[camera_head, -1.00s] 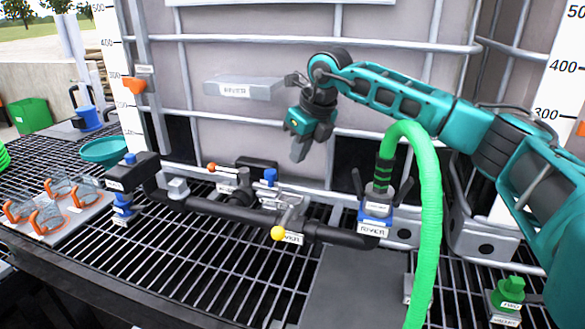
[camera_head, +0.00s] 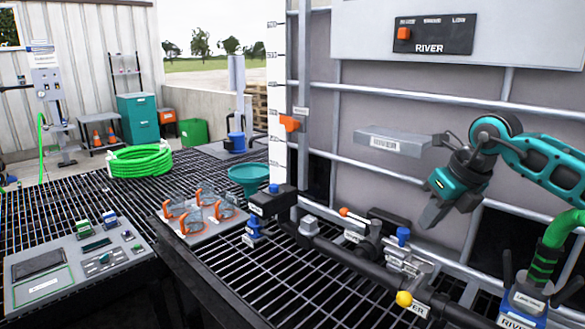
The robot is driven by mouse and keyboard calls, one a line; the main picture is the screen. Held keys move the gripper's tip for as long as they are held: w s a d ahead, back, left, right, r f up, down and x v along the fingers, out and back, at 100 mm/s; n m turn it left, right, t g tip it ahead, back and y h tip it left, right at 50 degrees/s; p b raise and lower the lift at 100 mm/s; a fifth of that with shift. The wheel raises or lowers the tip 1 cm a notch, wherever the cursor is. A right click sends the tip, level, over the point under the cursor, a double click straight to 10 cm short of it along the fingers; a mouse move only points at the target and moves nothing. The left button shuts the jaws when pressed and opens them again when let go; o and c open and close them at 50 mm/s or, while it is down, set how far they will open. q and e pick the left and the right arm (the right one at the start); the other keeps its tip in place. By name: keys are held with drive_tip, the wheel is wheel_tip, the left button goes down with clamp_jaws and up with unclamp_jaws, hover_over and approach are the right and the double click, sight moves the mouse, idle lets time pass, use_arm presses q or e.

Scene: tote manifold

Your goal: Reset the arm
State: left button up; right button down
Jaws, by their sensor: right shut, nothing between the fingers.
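My right arm, teal and black, comes in from the right edge in front of the tote. My right gripper (camera_head: 433,214) is shut and empty, pointing down and a little left. It hangs above the black pipe manifold (camera_head: 358,259), apart from it, with the valve that has a blue cap (camera_head: 403,236) below and to its left. My left gripper is not in view.
The grey tote (camera_head: 345,110) in its metal cage stands close behind the arm. A green hose (camera_head: 562,229) rises at the right. A green funnel (camera_head: 249,177), several goggles on a tray (camera_head: 192,236), a grey panel (camera_head: 62,290) and a coiled green hose (camera_head: 141,161) lie left on the grating.

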drive_tip(key=s+a+f+m+t+y, duration=0.1)
drive_tip(key=s+a+f+m+y, duration=0.15)
drive_tip(key=a+y, duration=0.45)
drive_tip(key=s+a+f+m+t+y, duration=0.1)
drive_tip(key=s+a+f+m+y, duration=0.2)
drive_tip(key=a, duration=0.8)
drive_tip(key=s+a+f+m+t+y, duration=0.1)
drive_tip(key=s+a+f+m+y, duration=0.15)
drive_tip(key=a+y, duration=0.5)
drive_tip(key=s+d+f+m+t+h, duration=0.25)
drive_tip(key=f+m+t+h, duration=0.3)
drive_tip(key=m, duration=0.45)
drive_tip(key=s+d+f+m+t+h, duration=0.2)
drive_tip(key=d+f+m+t+h, duration=0.2)
drive_tip(key=f+m+h, duration=0.5)
drive_tip(key=s+d+f+m+g+h, duration=0.3)
drive_tip(key=s+d+f+m+g, duration=0.2)
drive_tip(key=s+f+m, duration=0.4)
drive_tip(key=s+d+f, duration=0.1)
drive_tip(key=s+f, duration=0.1)
drive_tip(key=s, duration=0.1)
drive_tip(key=shift+s+m+g, duration=0.2)
drive_tip(key=shift+m+g, duration=0.1)
drive_tip(key=shift+g, duration=0.05)
